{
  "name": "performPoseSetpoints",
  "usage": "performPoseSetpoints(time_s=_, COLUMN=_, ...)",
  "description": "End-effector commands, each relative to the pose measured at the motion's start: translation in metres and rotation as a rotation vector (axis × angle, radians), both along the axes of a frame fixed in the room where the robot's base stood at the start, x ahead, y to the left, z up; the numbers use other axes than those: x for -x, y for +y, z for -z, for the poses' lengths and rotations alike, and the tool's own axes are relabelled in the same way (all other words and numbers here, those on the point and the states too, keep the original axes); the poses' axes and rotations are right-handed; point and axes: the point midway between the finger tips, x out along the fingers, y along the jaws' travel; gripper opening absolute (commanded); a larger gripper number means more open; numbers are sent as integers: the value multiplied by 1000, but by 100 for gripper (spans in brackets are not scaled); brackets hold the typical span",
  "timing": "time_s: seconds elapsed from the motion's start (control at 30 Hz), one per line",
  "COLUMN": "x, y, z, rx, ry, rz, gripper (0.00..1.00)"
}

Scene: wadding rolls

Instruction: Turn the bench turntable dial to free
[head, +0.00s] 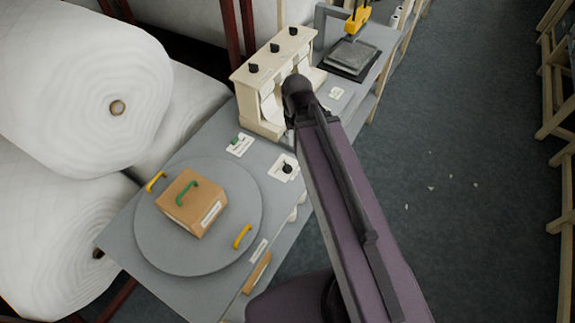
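The bench turntable (151,236) is a round grey disc set on the grey bench, with two yellow handles at its rim. A cardboard box (183,209) with a green handle sits on it. Just beyond the disc's upper right edge, a small black dial (287,168) sits on a white plate with markings too small to read. A second white plate with a green lever (238,141) lies to its left. My arm rises from the bottom and passes right of the dial, its dark joint in front of the cream cabinet. My gripper cannot be made out; the arm hides that area.
A cream cabinet (257,105) with several black knobs stands behind the dial. A grey press with a yellow part (357,20) is further back. Large white rolls (75,85) crowd the left. The floor (440,150) at the right is open, with small scraps.

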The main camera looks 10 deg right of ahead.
Motion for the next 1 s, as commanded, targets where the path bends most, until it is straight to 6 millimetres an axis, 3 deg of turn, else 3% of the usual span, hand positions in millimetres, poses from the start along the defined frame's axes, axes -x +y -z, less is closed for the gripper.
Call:
performPoseSetpoints(time_s=0.6, x=0, y=0, z=96, rx=0, ry=0, rz=-1, gripper=49)
performPoseSetpoints(time_s=0.8, x=0, y=0, z=113, rx=0, ry=0, rz=-1, gripper=49)
performPoseSetpoints(time_s=1.0, x=0, y=0, z=116, rx=0, ry=0, rz=-1, gripper=49)
